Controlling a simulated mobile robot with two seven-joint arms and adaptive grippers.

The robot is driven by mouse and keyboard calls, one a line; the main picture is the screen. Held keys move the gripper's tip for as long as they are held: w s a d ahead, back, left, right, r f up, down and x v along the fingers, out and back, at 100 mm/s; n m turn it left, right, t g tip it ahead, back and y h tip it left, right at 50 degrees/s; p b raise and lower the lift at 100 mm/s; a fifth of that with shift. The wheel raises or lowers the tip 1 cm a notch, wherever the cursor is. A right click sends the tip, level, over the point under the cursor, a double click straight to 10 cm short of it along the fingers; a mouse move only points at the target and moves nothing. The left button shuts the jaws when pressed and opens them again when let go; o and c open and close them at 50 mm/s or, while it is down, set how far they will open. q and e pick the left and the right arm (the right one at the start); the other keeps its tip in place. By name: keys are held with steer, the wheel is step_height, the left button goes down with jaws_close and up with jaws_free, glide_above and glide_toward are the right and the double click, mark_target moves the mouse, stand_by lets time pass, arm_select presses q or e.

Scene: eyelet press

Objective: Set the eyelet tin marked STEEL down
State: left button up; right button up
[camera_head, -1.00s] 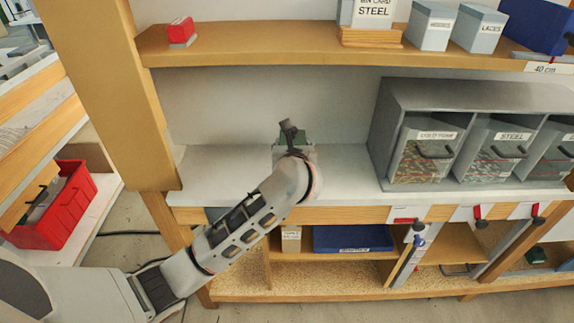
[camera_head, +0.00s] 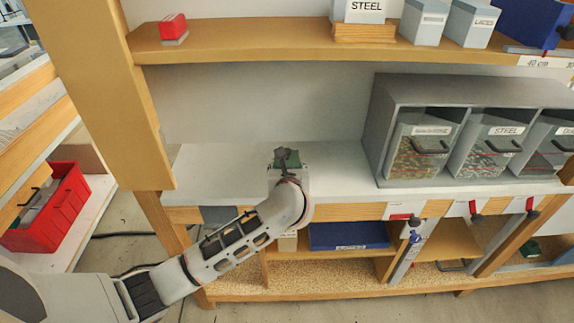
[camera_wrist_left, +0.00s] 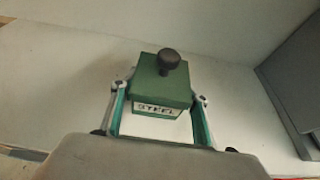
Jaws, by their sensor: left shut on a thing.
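The eyelet tin marked STEEL (camera_wrist_left: 158,88) is a green box with a dark round knob on top and a white label on its front. It shows in the left wrist view between the two fingers of my left gripper (camera_wrist_left: 157,112), which is shut on it. In the head view the green tin (camera_head: 290,158) shows just beyond my left gripper (camera_head: 286,163), over the white counter (camera_head: 215,172). The wrist hides much of the tin, and I cannot tell whether its base touches the counter. My right gripper is not in view.
A grey rack (camera_head: 470,95) with several labelled bins, one marked STEEL (camera_head: 497,150), stands to the right on the counter. A shelf (camera_head: 250,50) runs above. The counter is clear left of the tin and between tin and rack.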

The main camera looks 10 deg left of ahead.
arm_select(q)
steer(key=o, duration=1.6)
steer(key=shift+o, duration=0.2)
